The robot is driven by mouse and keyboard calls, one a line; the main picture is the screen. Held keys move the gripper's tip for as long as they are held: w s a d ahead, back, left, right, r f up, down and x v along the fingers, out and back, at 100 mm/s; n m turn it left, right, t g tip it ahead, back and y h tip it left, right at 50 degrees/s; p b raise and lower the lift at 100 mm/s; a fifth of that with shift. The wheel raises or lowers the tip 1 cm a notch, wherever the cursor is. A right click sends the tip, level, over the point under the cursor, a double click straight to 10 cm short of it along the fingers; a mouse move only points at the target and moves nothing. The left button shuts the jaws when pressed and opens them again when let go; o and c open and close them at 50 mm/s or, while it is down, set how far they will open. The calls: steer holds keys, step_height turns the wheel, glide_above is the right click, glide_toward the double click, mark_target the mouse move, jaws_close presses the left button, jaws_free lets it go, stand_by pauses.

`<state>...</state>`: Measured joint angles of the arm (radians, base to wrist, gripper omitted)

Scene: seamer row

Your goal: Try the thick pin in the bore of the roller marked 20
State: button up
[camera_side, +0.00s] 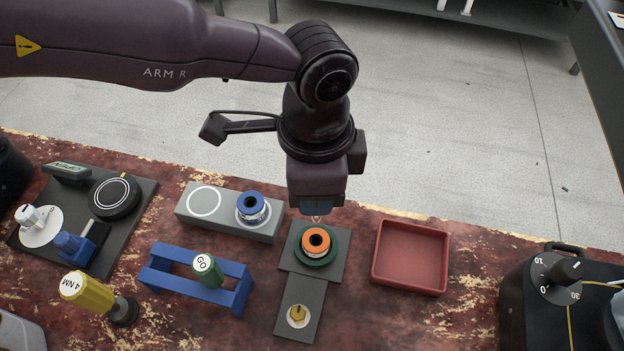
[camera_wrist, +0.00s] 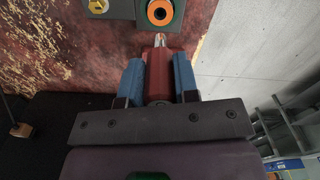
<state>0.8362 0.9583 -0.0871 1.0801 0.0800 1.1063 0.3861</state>
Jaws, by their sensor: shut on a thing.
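My gripper (camera_wrist: 158,66) has its blue fingers shut on a red-handled pin gauge (camera_wrist: 158,82), whose pale metal tip points forward. In the side view my gripper (camera_side: 317,208) is just behind an orange-centred roller (camera_side: 305,241), which sits on a green round seat. The wrist view shows this roller (camera_wrist: 171,13) ahead of the pin tip, with the tip apart from its dark bore. A blue roller (camera_side: 252,209) stands in the right-hand spot of a grey block. I cannot read a 20 on either roller. Most of the red handle is hidden in the side view.
A blue rack (camera_side: 237,298) holds a green gauge marked GO (camera_side: 207,270). A red tray (camera_side: 411,256), empty, lies to the right. A yellow driver (camera_side: 88,292), a dark fixture plate (camera_side: 140,197) and a dial box (camera_side: 530,305) stand around. The grey block's (camera_side: 226,222) left ring is empty.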

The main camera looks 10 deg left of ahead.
mark_target(314, 218)
steer(key=shift+f, duration=3.15)
steer(key=shift+f, duration=0.45)
steer(key=shift+r, duration=0.1)
steer(key=shift+r, duration=2.5)
step_height(314, 218, up, 2)
steer(key=shift+r, duration=0.1)
steer(key=shift+f, duration=3.25)
